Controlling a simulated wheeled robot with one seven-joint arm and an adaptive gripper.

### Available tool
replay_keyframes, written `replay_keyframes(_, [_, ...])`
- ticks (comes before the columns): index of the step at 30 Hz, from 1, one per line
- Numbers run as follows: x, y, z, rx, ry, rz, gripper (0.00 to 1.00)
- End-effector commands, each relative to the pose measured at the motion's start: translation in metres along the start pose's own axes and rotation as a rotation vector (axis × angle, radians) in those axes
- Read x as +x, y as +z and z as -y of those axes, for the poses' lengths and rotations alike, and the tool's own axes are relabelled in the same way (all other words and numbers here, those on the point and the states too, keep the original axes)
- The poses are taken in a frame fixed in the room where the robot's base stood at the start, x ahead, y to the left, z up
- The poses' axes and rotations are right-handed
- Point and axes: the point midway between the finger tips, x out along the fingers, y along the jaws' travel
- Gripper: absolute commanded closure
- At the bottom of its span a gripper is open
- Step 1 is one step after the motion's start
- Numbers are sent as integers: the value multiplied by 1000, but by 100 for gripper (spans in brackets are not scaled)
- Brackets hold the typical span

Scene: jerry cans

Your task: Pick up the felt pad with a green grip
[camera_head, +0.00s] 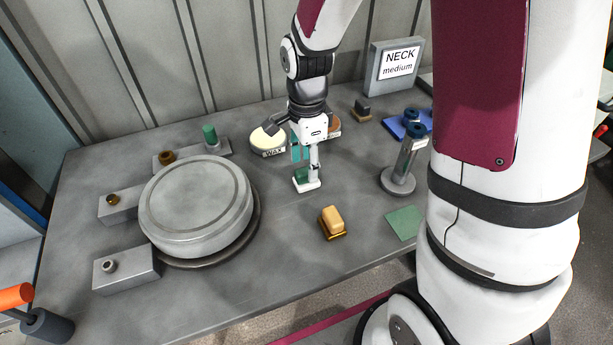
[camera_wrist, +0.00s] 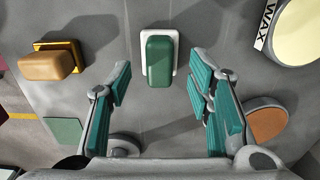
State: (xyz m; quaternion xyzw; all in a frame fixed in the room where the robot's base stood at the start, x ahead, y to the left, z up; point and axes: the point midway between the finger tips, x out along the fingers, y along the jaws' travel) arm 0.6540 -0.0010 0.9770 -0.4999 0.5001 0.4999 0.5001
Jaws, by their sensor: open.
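The felt pad with a green grip (camera_wrist: 160,58) has a white base and a rounded green handle. It lies flat on the table, at the top centre of the wrist view. In the head view the felt pad (camera_head: 306,180) shows just below my gripper, partly hidden by a finger. My gripper (camera_wrist: 162,100) is open, its teal-padded fingers spread to either side of the pad's line. It is empty and points down above the table. In the head view my gripper (camera_head: 304,158) is right over the pad; whether it touches cannot be told.
A yellow block with a tan grip (camera_head: 333,222) stands in front. A round wax tin (camera_head: 268,141) is behind left. A large grey disc (camera_head: 196,205) fills the left. A metal stand (camera_head: 399,178) and a green square (camera_head: 404,222) are on the right. A NECK sign (camera_head: 397,66) stands behind.

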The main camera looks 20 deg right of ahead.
Motion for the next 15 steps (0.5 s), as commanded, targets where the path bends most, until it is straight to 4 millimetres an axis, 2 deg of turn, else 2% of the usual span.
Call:
replay_keyframes(3, [19,1,-2,0,5,0,53])
replay_keyframes(6, [29,0,-1,0,2,-1,53])
replay_keyframes(15, [34,0,0,0,-1,-2,53])
